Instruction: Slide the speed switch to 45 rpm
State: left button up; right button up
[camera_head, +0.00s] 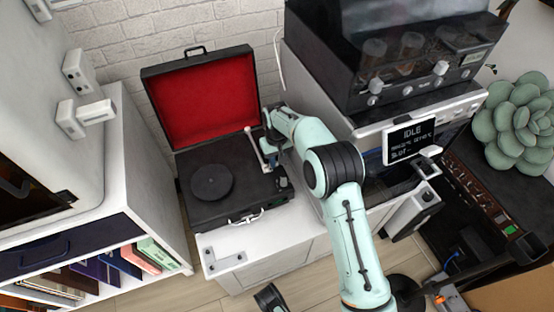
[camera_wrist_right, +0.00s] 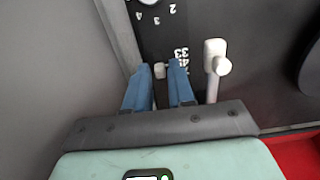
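The record player (camera_head: 182,207) stands with its red-lined lid open on a white cabinet. My right gripper (camera_wrist_right: 160,66) reaches down over the right side of the deck. Its blue fingers are open, with the small pale speed switch (camera_wrist_right: 160,71) between the tips. A gap shows beside the switch. A "33" label (camera_wrist_right: 181,52) is beside it; the right finger partly hides another label, so I cannot read the exact setting. The white tonearm (camera_head: 256,149) is next to the gripper. A dark piece at the bottom of the head view may be my left gripper; its fingers are not clear.
The platter (camera_head: 212,182) fills the deck's left part. A numbered dial knob (camera_wrist_right: 148,2) lies beyond the switch. Right of the player is a dark machine (camera_head: 400,75) with a screen reading IDLE (camera_head: 409,140). A bookshelf (camera_head: 125,205) is at left.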

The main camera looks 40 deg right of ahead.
jog(key=shift+o, duration=0.7)
jog(key=shift+r, duration=0.3)
notch_tip(320, 180, up, 3)
jog(key=shift+p, duration=0.5)
pick_arm(q)
jog(key=shift+g+h, duration=0.3)
jog(key=shift+h, duration=0.1)
jog(key=shift+s+d+r+p, duration=0.4)
jog(key=shift+s+r, duration=0.05)
jog(key=shift+r, duration=0.3)
jog(key=shift+s+d+r+p, duration=0.4)
jog(key=shift+r+p, duration=0.05)
jog(key=shift+r, duration=0.25)
jog(key=shift+s+d+r+p, duration=0.4)
jog(key=shift+s+r, duration=0.05)
jog(key=shift+r, duration=0.3)
pick_arm(e)
notch_tip(320, 180, up, 10)
jog(key=shift+f, duration=0.1)
